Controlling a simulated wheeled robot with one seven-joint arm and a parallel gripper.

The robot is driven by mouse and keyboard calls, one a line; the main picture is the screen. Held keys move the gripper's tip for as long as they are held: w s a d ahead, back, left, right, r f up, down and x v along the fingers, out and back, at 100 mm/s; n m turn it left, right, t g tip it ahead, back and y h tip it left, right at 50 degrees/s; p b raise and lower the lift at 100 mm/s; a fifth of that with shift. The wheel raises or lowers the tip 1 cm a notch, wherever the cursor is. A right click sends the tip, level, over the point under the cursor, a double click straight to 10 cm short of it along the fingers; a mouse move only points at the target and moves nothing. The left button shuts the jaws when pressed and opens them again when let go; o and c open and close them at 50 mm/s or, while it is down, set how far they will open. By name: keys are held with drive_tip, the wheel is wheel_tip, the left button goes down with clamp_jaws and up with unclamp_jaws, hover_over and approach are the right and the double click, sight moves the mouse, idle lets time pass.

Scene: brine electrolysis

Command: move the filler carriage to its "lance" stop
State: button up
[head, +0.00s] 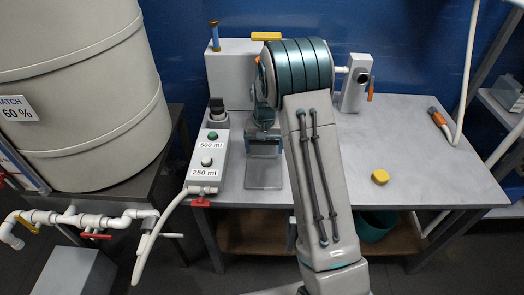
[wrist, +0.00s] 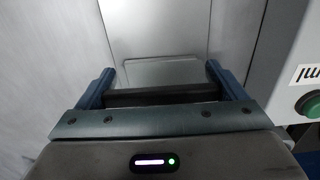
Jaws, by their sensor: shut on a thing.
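My gripper (head: 263,138) is low over the table, left of my arm, above a flat grey plate (head: 263,176). In the wrist view its two blue fingers (wrist: 162,84) are shut on the ends of a dark bar (wrist: 160,97), which looks like the filler carriage's handle. The pale plate also shows beyond the bar (wrist: 165,70). The rest of the carriage is largely hidden by my arm and gripper, so its place along its travel cannot be told. No "lance" label can be read in either view.
A grey control box (head: 208,158) with 500 ml and 250 ml buttons stands close on the left; its green button shows in the wrist view (wrist: 312,104). A grey housing (head: 230,75) stands behind. A yellow knob (head: 380,177) lies right, where the table (head: 430,175) is mostly clear.

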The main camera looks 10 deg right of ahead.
drive_tip(key=shift+w+d, duration=0.2)
drive_tip(key=shift+w, duration=0.05)
drive_tip(key=o, duration=1.1)
drive_tip(key=shift+s+a, duration=0.1)
drive_tip(key=shift+r, duration=0.1)
drive_tip(key=shift+r, duration=0.3)
wheel_tip(320, 180, up, 13)
